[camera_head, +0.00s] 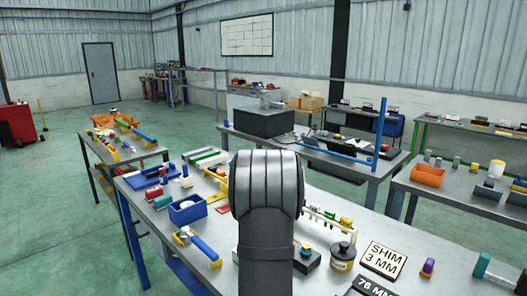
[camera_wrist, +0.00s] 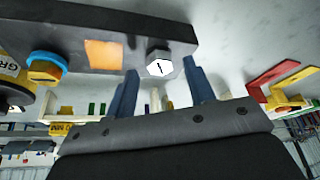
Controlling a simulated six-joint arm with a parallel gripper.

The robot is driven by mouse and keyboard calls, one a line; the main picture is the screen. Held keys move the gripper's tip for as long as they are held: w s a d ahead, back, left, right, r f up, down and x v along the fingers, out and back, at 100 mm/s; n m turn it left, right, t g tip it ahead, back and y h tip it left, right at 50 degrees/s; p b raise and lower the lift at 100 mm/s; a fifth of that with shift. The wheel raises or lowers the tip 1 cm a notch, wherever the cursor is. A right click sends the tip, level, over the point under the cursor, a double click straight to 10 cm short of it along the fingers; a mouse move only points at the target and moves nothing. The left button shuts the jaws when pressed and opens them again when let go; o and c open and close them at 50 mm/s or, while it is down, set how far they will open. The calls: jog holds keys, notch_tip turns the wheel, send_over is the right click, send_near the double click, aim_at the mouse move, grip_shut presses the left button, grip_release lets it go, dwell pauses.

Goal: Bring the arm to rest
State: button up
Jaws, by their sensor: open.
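My gripper (camera_wrist: 160,66) shows in the wrist view with its two blue-grey fingers apart and nothing visibly held between them. A hex-shaped piece (camera_wrist: 159,63) with a white marked face appears between the fingertips, at the edge of a dark block (camera_wrist: 60,40) with an orange square. I cannot tell how far the fingers are from it. In the head view my dark arm fills the middle and hides the gripper and part of the workbench (camera_head: 215,235).
A black-lidded jar (camera_head: 343,258) and a sign reading SHIM 3 MM (camera_head: 383,260) stand right of my arm. A blue bin (camera_head: 187,210) and a blue-handled tool (camera_head: 203,247) lie left. A red and yellow piece (camera_wrist: 285,85) shows in the wrist view.

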jog(key=v, duration=1.6)
jog(key=x, duration=1.7)
jog(key=shift+f, duration=0.2)
jog(key=shift+s+d+r+n, duration=0.1)
jog(key=shift+r+n, duration=0.05)
jog(key=shift+n, duration=0.35)
jog(key=shift+d+n+y, duration=0.1)
jog(key=shift+n+y, duration=0.8)
jog(key=shift+n, duration=0.9)
jog(key=shift+r, duration=0.4)
jog(key=v, duration=1.6)
jog(key=shift+s+d+r+m, duration=0.15)
jog(key=shift+s+d+m, duration=0.05)
jog(key=shift+s+m, duration=0.1)
